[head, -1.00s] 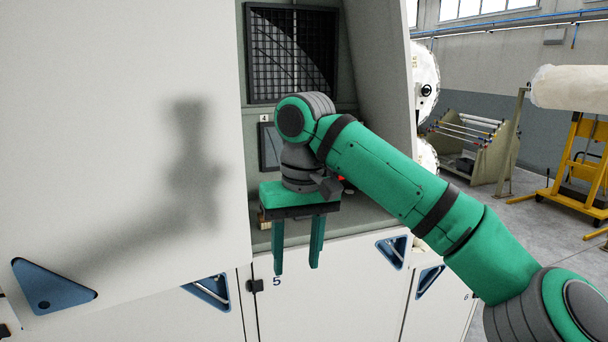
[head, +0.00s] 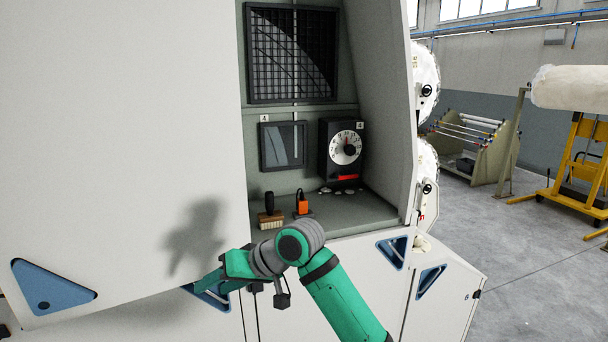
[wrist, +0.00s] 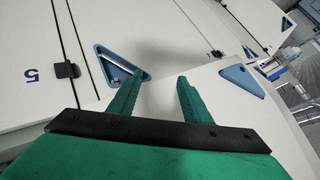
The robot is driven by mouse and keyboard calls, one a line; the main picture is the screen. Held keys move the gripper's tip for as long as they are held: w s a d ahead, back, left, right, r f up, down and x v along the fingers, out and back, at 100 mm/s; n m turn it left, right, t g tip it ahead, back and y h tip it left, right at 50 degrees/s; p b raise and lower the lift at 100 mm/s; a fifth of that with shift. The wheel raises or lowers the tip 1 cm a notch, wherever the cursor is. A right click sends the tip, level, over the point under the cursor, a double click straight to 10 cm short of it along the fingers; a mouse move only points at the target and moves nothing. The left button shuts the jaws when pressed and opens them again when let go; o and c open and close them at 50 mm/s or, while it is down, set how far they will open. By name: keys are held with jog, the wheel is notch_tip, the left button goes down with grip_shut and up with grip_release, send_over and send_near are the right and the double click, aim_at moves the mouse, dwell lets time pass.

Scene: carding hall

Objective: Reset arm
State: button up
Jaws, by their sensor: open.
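My gripper (head: 207,284) is in front of the machine's lower panels in the head view, below and left of the recess. Its two green fingers point left, beside a blue triangular handle recess (head: 218,298). In the wrist view my gripper (wrist: 155,92) shows both fingers spread apart with nothing between them. The same blue triangular recess (wrist: 118,66) lies just beyond the left finger there. I cannot tell whether a finger touches the panel.
The machine recess holds a brush (head: 270,218), an orange object (head: 302,204) and a dial box (head: 342,150). A grey shelf (head: 345,212) is its floor. A rack (head: 480,145) and a yellow stand (head: 578,160) are at right. Open floor (head: 525,240) lies between.

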jog(key=a+f+m+t+y, duration=0.5)
jog(key=f+t, duration=0.3)
jog(key=f, duration=0.3)
jog(key=s+d+f+m+t+h, duration=0.3)
jog(key=s+d+f+h, duration=0.2)
jog(key=s+f, duration=0.25)
jog(key=s+d+f+m+t+h, duration=0.2)
jog(key=s+d+f+m+h, duration=0.3)
jog(key=f, duration=0.4)
jog(key=s+d+f+n+h, duration=0.15)
jog(key=s+d, duration=0.25)
jog(key=s, duration=0.5)
jog(key=s+d+f+n+h, duration=0.1)
jog(key=s+d+f+h, duration=0.2)
jog(key=s, duration=0.6)
jog(key=s+d+r+n, duration=0.2)
jog(key=s+d, duration=0.1)
jog(key=s, duration=0.4)
jog(key=s+d+r+n, duration=0.2)
jog(key=s+d+n, duration=0.1)
jog(key=s, duration=0.4)
jog(key=shift+d+g, duration=0.3)
jog(key=shift+d, duration=0.3)
jog(key=shift+s, duration=0.1)
jog(key=shift+c, duration=0.7)
